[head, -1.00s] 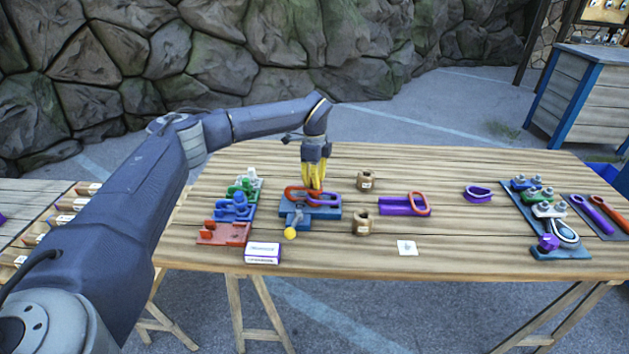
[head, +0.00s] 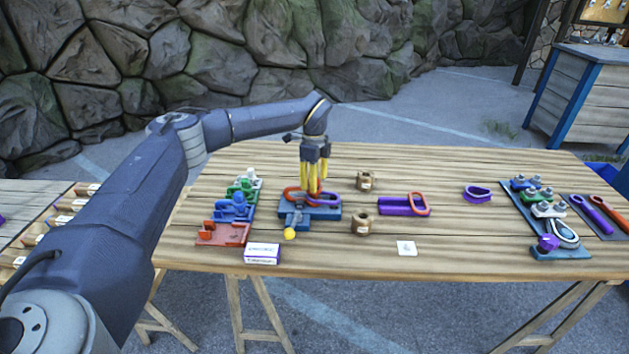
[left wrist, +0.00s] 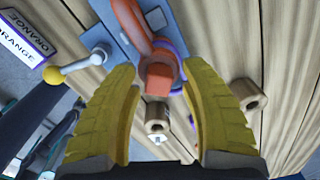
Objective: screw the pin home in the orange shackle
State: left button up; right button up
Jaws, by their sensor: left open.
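The orange shackle (head: 293,195) lies in the blue fixture (head: 325,214), with a purple loop beside it. In the left wrist view the orange shackle (left wrist: 128,18) ends in a squarish orange pin head (left wrist: 159,78). My left gripper (head: 314,190) points down over the fixture. Its yellow fingers are open, one on each side of the pin head (left wrist: 165,112), with a gap visible on both sides. How far the pin is seated cannot be told. A lever with a yellow ball knob (head: 290,233) sticks out of the fixture's front. My right gripper is not in view.
Wooden spools (head: 362,222) stand right of the fixture. A purple holder with an orange-and-purple link (head: 418,204) lies farther right. Coloured racks (head: 224,234) and a labelled box (head: 262,253) are at left.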

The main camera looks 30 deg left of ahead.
pick_arm(q)
jog(key=o, duration=0.6)
jog(key=shift+o, duration=0.2)
